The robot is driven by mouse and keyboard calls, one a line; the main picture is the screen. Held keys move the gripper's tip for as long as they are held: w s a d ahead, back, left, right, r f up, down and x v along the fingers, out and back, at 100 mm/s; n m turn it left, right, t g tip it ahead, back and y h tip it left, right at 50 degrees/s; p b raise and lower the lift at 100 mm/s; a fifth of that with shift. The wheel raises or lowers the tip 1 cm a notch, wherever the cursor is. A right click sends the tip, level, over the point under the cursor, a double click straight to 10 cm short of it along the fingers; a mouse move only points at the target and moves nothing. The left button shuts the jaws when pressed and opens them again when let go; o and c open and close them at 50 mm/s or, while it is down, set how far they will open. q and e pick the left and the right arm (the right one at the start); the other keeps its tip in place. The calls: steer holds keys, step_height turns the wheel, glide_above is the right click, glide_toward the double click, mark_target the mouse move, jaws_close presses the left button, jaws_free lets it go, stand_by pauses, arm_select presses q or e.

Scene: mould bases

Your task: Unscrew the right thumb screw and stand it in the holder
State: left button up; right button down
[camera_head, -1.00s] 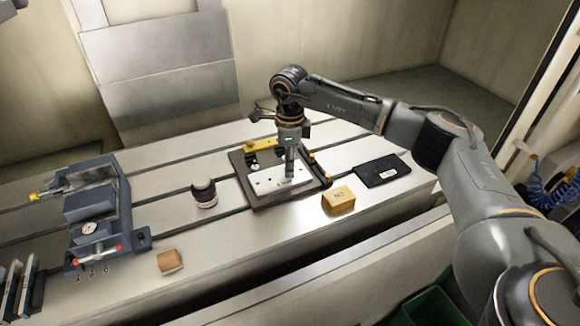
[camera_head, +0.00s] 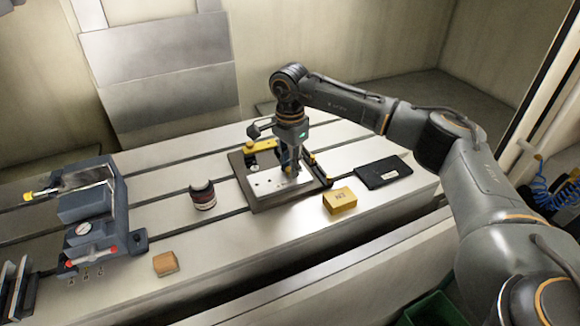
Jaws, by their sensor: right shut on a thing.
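My right gripper (camera_head: 291,172) points down over the light metal plate (camera_head: 265,186) of the mould base, near the plate's right part. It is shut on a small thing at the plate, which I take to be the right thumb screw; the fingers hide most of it. I cannot tell whether the screw is still in its thread. The plate sits on a dark base (camera_head: 262,203) with yellow-and-black clamps (camera_head: 262,145) at its back and right. I cannot make out the holder for certain. My left gripper is not in view.
A yellow block (camera_head: 340,200) and a black flat case (camera_head: 383,172) lie right of the base. A dark round container (camera_head: 203,196) stands to its left. A grey vise-like fixture (camera_head: 95,210) and a tan block (camera_head: 165,264) are farther left. The slotted table's front middle is clear.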

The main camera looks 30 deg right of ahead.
steer(key=shift+n, duration=0.4)
steer(key=shift+w+n+b, duration=0.1)
steer(key=shift+n+b, duration=0.25)
steer(key=shift+n, duration=0.75)
steer(key=n, duration=0.4)
steer(key=shift+r+n+b, duration=0.1)
steer(key=shift+n+b, duration=0.25)
steer(key=shift+n, duration=0.85)
steer(key=n, duration=0.4)
steer(key=c, duration=1.1)
jaws_free()
